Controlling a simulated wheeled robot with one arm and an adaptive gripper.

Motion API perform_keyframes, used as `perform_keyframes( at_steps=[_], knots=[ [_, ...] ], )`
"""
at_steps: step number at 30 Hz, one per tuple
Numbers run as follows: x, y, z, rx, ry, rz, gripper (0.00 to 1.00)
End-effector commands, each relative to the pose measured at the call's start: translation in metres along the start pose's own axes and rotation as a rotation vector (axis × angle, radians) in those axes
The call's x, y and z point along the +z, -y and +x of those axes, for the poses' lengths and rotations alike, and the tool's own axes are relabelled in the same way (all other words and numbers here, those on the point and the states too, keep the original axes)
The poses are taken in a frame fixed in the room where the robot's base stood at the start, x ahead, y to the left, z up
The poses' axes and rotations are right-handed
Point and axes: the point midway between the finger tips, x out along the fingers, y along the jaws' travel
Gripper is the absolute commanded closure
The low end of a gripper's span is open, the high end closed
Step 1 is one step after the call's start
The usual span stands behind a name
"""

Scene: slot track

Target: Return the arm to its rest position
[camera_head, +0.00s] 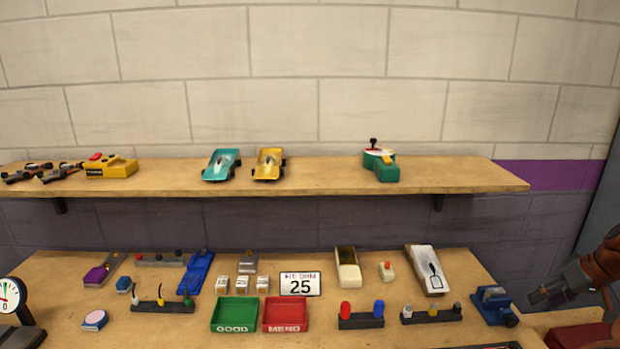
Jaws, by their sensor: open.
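My arm comes in at the right edge of the head view, orange-brown with a dark end. My gripper (540,295) is at the lower right, just right of a blue vise-like tool (493,305) on the workbench. Its jaws are open and I see nothing between them. Most of the arm lies outside the picture.
The workbench (400,335) holds a green tray (235,315), a red tray (286,315), a "25" card (300,284) and several small parts. A shelf (330,178) above carries toy cars and controllers. A gauge (10,298) stands at the left.

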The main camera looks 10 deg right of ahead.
Motion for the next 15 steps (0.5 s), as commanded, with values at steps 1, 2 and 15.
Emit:
perform_keyframes(
  at_steps=[1, 2, 15],
  knots=[
    [-0.008, 0.017, 0.0, -0.012, 0.005, -0.022, 0.43],
    [-0.012, 0.028, 0.0, -0.02, 0.008, -0.036, 0.43],
    [-0.016, 0.278, -0.009, -0.106, 0.168, -0.283, 0.43]
  ],
)
